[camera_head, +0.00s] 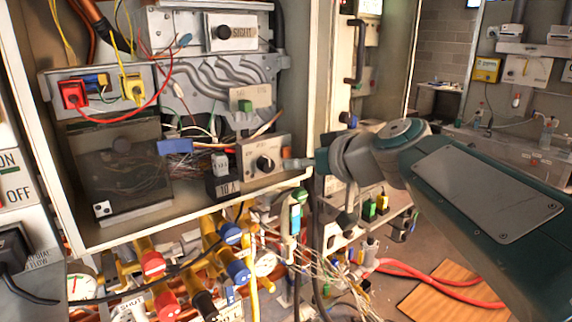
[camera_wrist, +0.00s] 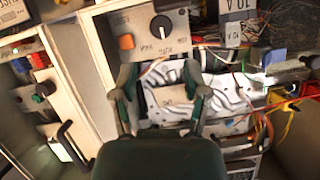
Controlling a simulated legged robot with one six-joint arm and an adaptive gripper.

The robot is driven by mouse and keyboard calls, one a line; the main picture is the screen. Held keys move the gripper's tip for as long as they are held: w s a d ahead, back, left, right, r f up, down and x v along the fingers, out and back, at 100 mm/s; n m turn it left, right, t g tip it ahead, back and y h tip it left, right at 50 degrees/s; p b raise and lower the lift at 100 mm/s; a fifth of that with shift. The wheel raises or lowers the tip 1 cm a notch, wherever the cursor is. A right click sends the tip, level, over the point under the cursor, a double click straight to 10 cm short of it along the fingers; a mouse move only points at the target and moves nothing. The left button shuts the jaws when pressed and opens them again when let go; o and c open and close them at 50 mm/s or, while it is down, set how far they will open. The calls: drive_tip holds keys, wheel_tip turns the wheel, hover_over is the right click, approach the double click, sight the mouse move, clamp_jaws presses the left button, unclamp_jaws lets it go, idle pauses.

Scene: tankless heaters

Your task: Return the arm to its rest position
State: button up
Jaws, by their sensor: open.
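My arm (camera_head: 425,170) reaches in from the right in the head view. My gripper (camera_head: 300,163) is at the right edge of the open cabinet, close to the grey panel with a black knob (camera_head: 265,163). In the wrist view my gripper (camera_wrist: 157,78) has its two fingers spread apart, with nothing held between them. Beyond the fingertips is the same knob panel (camera_wrist: 148,35), with an orange button. The picture does not clearly show whether a fingertip touches it.
The cabinet frame (camera_head: 312,95) stands close to my gripper. Wires and a switch with a green button (camera_head: 246,106) are inside. Pipes with red and blue valves (camera_head: 150,264) lie below. Red hoses (camera_head: 425,277) and a wooden board (camera_head: 455,292) are at lower right.

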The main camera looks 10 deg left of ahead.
drive_tip(key=shift+s+d+r, duration=0.15)
drive_tip(key=shift+s+d, duration=0.15)
drive_tip(key=shift+d, duration=0.05)
drive_tip(key=s+d+f+m+g+h, duration=0.2)
drive_tip(key=s+d+f+m+h, duration=0.6)
drive_tip(key=s+d+f, duration=1.3)
drive_tip(key=d+h, duration=0.2)
drive_tip(key=shift+s+d+f+m+g+h, duration=0.2)
drive_tip(key=shift+d+f+m+g+h, duration=0.1)
drive_tip(key=shift+f+h, duration=0.1)
